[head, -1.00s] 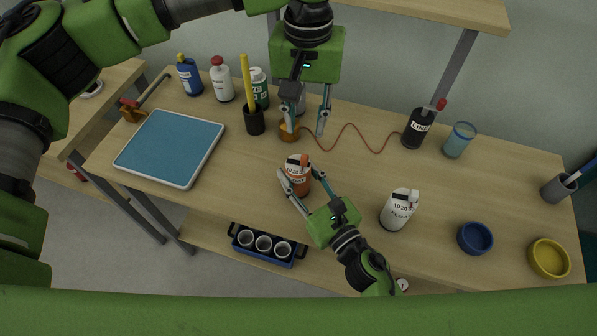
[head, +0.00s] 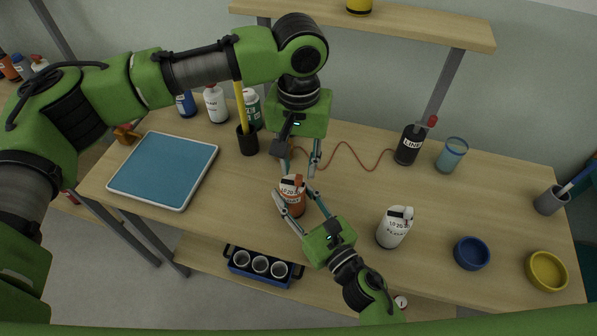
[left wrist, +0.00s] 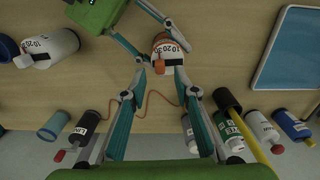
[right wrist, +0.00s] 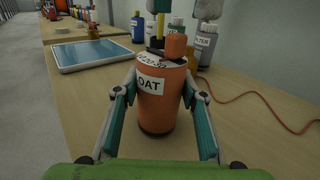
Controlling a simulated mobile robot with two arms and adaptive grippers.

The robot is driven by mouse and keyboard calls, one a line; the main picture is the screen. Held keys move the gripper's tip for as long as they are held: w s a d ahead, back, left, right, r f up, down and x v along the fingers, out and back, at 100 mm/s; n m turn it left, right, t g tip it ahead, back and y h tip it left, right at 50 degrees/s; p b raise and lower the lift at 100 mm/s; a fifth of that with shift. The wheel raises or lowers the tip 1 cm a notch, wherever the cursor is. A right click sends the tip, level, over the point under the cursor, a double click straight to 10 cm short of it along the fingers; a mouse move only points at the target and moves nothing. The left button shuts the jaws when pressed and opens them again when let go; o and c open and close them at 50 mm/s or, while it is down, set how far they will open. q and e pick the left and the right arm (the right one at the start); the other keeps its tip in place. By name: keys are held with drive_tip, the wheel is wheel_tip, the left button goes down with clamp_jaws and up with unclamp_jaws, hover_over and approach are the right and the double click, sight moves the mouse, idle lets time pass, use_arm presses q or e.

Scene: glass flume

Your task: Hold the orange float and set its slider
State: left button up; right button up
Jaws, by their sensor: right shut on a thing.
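The orange float (head: 292,205) stands upright on the bench, an orange cylinder with a white scale top marked in numbers. Its orange slider (right wrist: 176,45) is a small block on that top, also seen in the left wrist view (left wrist: 166,67).
A similar white float (head: 392,232) stands to the right. A blue-topped tray (head: 163,170) lies left. Blue (head: 471,253) and yellow (head: 546,271) bowls sit front right.

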sight(298, 177)
use_arm(q)
drive_tip(key=shift+f, duration=1.8)
clamp_jaws()
drive_tip(key=shift+w+a, duration=0.2)
drive_tip(key=shift+a, duration=0.65)
drive_tip(key=shift+w+a, duration=0.2)
drive_tip(key=shift+a, duration=0.6)
unclamp_jaws()
drive_tip(key=shift+d, duration=0.15)
use_arm(e)
drive_tip(key=shift+d, duration=0.1)
use_arm(q)
drive_tip(key=shift+r, duration=0.2)
wheel_tip(298, 177, up, 12)
drive_tip(key=shift+f, duration=0.15)
